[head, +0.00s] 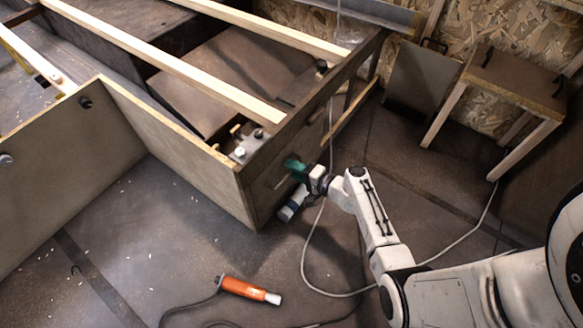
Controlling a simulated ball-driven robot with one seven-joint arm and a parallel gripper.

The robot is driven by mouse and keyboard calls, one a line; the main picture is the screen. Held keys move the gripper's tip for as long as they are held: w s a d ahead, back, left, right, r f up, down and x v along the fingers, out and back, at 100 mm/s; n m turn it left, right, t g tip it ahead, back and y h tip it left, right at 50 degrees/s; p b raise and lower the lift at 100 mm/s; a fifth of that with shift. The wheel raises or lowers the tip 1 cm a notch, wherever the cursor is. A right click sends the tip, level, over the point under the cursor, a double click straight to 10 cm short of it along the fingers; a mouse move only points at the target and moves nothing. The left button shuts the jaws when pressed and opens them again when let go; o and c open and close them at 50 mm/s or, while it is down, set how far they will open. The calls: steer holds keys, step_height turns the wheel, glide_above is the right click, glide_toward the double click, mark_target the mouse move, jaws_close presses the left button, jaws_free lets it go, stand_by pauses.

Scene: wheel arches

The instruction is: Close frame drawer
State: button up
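The wooden frame (325,100) with pale slats across its top fills the upper left. The dark front (262,192) at its near corner looks like the drawer's front panel, with a light bar-like handle on it. Small white and metal items (245,147) show just behind this front. How far the drawer stands out is hard to tell from here. My gripper (294,168), with a teal part at its tip, is right at this front, near the handle. Whether it touches the handle, and its fingers, cannot be made out.
An orange tool (248,289) with a dark cord lies on the floor below. A pale cable (306,245) runs across the floor under my arm. A small wooden table (512,85) stands at the upper right by the chipboard wall. Floor left of the tool is mostly clear.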

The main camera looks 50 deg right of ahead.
steer(key=p+v, duration=0.2)
steer(key=v, duration=0.7)
steer(key=shift+s+f, duration=0.2)
steer(key=shift+s, duration=0.1)
steer(key=s+a+n+g+y, duration=0.2)
steer(key=a+n+g+y, duration=0.45)
steer(key=a+n, duration=0.55)
steer(key=s+a+r+n+g+h, duration=0.4)
steer(key=s+a+r+g, duration=0.15)
steer(key=s+g, duration=0.2)
steer(key=s+d+r+h+p, duration=0.1)
steer(key=s+r+p, duration=0.1)
steer(key=r+p, duration=1.5)
steer(key=s+d+r+n+h+p, duration=0.1)
steer(key=s+r+h+p, duration=0.1)
steer(key=r+p, duration=1.6)
step_height(320, 180, up, 7)
steer(key=shift+f+g, duration=0.25)
steer(key=shift+g, duration=0.05)
